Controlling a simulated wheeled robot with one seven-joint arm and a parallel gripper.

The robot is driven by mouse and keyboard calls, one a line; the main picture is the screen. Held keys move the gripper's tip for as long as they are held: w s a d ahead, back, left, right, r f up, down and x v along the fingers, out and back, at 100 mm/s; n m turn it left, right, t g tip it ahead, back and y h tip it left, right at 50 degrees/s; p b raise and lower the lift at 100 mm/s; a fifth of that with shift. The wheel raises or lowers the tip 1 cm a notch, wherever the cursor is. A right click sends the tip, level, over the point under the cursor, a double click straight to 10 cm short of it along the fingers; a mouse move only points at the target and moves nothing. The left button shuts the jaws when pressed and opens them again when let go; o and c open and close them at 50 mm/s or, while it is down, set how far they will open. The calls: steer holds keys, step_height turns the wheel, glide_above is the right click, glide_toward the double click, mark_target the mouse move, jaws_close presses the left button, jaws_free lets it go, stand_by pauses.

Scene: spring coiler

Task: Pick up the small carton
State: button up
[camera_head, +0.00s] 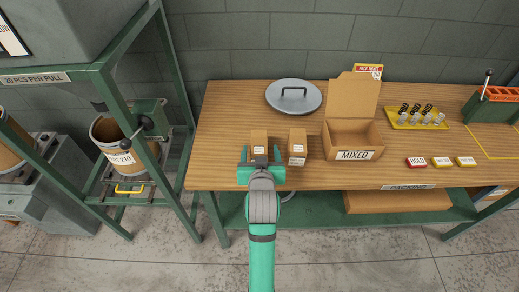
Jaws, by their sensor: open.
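Two small brown cartons with white labels stand near the front edge of the wooden bench in the head view. The left small carton (258,139) is directly ahead of my gripper. The right small carton (297,140) stands a short gap to its right, with a label on its front. My gripper (261,153) is open, its green fingers spread to either side of the left carton's near end. My gripper hides the lower part of that carton, and I cannot tell whether the fingers touch it.
An open box marked MIXED (354,138) stands right of the cartons. A yellow tray (414,117) of springs and small colored blocks (441,161) lie further right. A green frame post (150,150) rises left of the bench.

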mark_target(259, 145)
steer(key=x, duration=0.4)
steer(key=shift+w+a+r, duration=0.1)
steer(key=shift+w+a, duration=0.1)
steer(key=shift+a, duration=0.15)
steer(key=shift+w+d+f, duration=0.1)
steer(key=shift+w+f, duration=0.1)
steer(key=shift+w, duration=0.3)
steer(key=c, duration=1.2)
steer(key=shift+r, duration=0.1)
steer(key=c, duration=0.4)
steer(key=shift+w, duration=0.1)
